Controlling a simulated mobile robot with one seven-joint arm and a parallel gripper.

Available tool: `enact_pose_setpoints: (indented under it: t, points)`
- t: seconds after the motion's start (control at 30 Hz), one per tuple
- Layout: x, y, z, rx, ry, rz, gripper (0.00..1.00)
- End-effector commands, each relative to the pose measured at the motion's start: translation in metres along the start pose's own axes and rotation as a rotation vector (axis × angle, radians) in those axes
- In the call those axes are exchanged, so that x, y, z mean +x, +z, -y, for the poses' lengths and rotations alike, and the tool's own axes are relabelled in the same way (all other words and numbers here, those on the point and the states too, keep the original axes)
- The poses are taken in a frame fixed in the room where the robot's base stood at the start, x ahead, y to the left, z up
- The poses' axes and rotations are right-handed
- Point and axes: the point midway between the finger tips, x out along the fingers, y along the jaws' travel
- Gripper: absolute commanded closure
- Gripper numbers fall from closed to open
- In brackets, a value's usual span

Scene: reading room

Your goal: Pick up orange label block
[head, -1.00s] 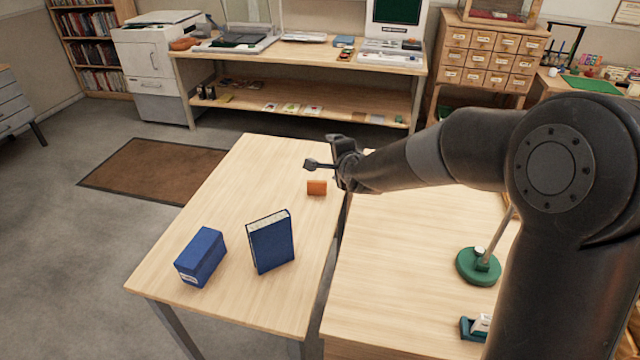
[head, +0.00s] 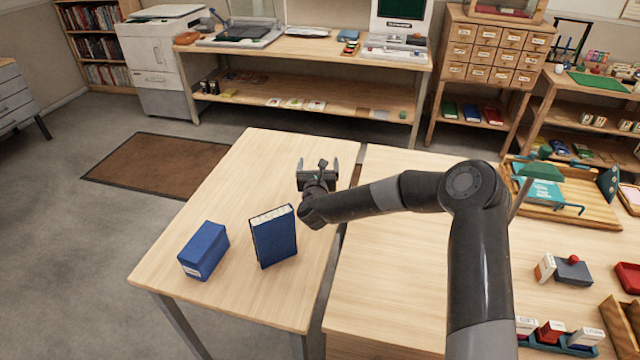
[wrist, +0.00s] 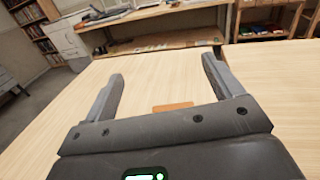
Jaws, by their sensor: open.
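The fingers (wrist: 163,68) also show spread in the wrist view. I cannot tell the height between the gripper and the block.
A blue book (head: 274,238) stands upright and a blue box (head: 204,250) lies nearer the front of the left table. A second table (head: 390,270) adjoins on the right, with stamps, a green lamp (head: 540,172) and trays. The left table's far end is clear.

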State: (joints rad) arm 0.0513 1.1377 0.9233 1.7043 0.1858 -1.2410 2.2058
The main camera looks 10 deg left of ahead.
Motion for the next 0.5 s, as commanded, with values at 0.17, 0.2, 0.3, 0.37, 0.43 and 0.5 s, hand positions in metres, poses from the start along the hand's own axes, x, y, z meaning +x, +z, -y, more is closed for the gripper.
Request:
enact_pose_setpoints:
  t: [0.17,0.2,0.3,0.37,0.43,0.5]
  points:
    - [0.001,-0.011,0.002,0.053,-0.029,-0.001,0.15]
    - [0.001,-0.015,0.002,0.054,-0.03,-0.001,0.15]
    - [0.001,-0.026,0.002,0.052,-0.03,-0.002,0.15]
    - [0.001,-0.032,0.002,0.052,-0.029,0.0,0.15]
    - [0.001,-0.039,0.001,0.052,-0.029,0.0,0.15]
    - [0.001,-0.051,0.0,0.05,-0.029,-0.002,0.15]
